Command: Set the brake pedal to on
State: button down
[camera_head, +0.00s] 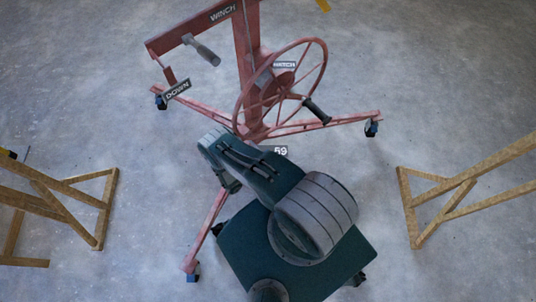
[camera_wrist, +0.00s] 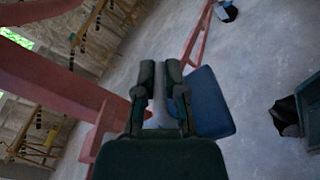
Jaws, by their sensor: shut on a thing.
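A red winch stand (camera_head: 248,70) stands on the floor in front of me. It has a spoked wheel (camera_head: 282,90), a "WINCH" label and a "DOWN" tag. In the head view my arm hides the fingertips and the pedal.
The stand's red legs end in blue casters (camera_head: 372,127). Wooden trestles stand at the left (camera_head: 105,205) and right (camera_head: 408,205). A red beam (camera_wrist: 70,85) crosses the left of the wrist view.

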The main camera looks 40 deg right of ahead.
jog(key=shift+s, duration=0.25)
jog(key=c, duration=0.7)
grip_release()
jog(key=shift+w, duration=0.1)
jog(key=shift+a, duration=0.2)
jog(key=a, duration=0.7)
jog(key=s+a, duration=0.1)
jog(key=a, duration=0.3)
jog(key=shift+a, duration=0.3)
